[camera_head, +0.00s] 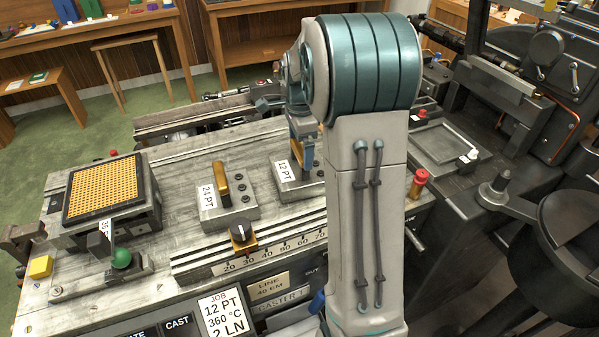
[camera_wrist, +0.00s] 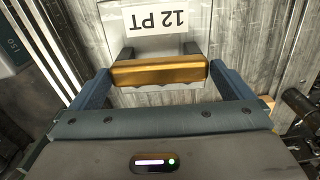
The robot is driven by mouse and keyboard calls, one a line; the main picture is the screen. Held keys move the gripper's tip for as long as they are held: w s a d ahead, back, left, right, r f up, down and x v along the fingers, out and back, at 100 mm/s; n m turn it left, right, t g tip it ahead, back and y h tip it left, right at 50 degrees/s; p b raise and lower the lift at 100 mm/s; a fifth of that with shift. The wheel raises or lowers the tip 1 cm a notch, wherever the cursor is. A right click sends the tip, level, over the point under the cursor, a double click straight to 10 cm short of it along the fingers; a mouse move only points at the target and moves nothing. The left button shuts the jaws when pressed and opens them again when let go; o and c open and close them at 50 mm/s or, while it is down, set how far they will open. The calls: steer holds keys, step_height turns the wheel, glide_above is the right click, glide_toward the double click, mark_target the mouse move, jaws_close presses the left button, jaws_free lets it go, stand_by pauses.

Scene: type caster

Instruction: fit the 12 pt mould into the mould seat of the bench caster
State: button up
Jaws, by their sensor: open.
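The 12 pt mould (camera_head: 287,172) is a grey metal block with a white label, lying on the bench top partly behind my arm. In the wrist view its label (camera_wrist: 160,18) reads upside down. Its brass bar handle (camera_wrist: 160,74) lies between the two blue fingers of my gripper (camera_wrist: 160,68). The fingers are open, one near each end of the handle, and I cannot tell whether they touch it. In the head view my gripper (camera_head: 302,135) is over the mould, partly hidden by my arm. I cannot make out the mould seat for certain.
The 24 pt mould (camera_head: 240,212) with a brass handle lies left of the 12 pt mould. A brass-coloured grid (camera_head: 105,188) sits in a frame at the left. A scale with a black knob (camera_head: 243,237) runs in front. A red-topped post (camera_head: 418,183) stands right of my arm.

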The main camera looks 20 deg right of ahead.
step_height(320, 180, down, 4)
steer(key=shift+a+f, duration=0.1)
steer(key=c, duration=1.7)
steer(key=shift+r, duration=0.4)
step_height(320, 180, up, 9)
steer(key=shift+r, duration=0.2)
